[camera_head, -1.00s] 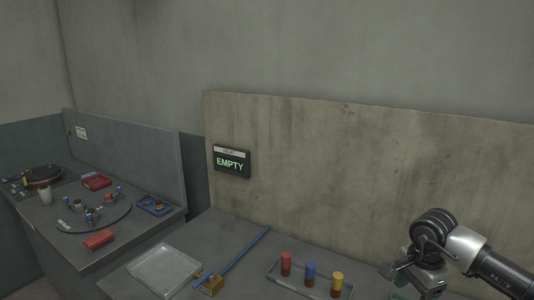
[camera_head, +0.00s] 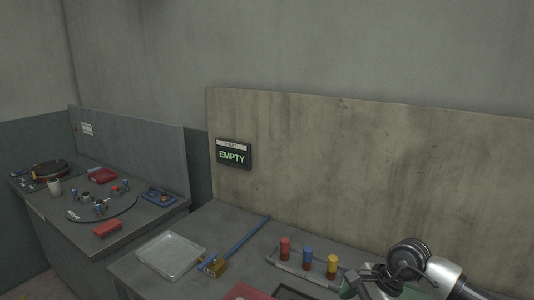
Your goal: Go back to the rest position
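My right arm comes in from the lower right, and its gripper (camera_head: 368,284) is partly in view near the bottom edge, just right of the tray with coloured cylinders. Its fingers are dark and small here, and I cannot tell whether they are open or shut. My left gripper is not in view. A red cylinder (camera_head: 285,248), a blue cylinder (camera_head: 307,258) and a yellow cylinder (camera_head: 332,266) stand upright in a row in a shallow tray (camera_head: 283,266). A sign reading "EMPTY" (camera_head: 233,155) hangs on the concrete panel.
A clear tray (camera_head: 170,256) and a blue rod with a brass-coloured block (camera_head: 215,266) lie on the near bench. A red item (camera_head: 245,292) is cut off at the bottom edge. The left bench (camera_head: 130,236) holds a round plate with small parts and red trays.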

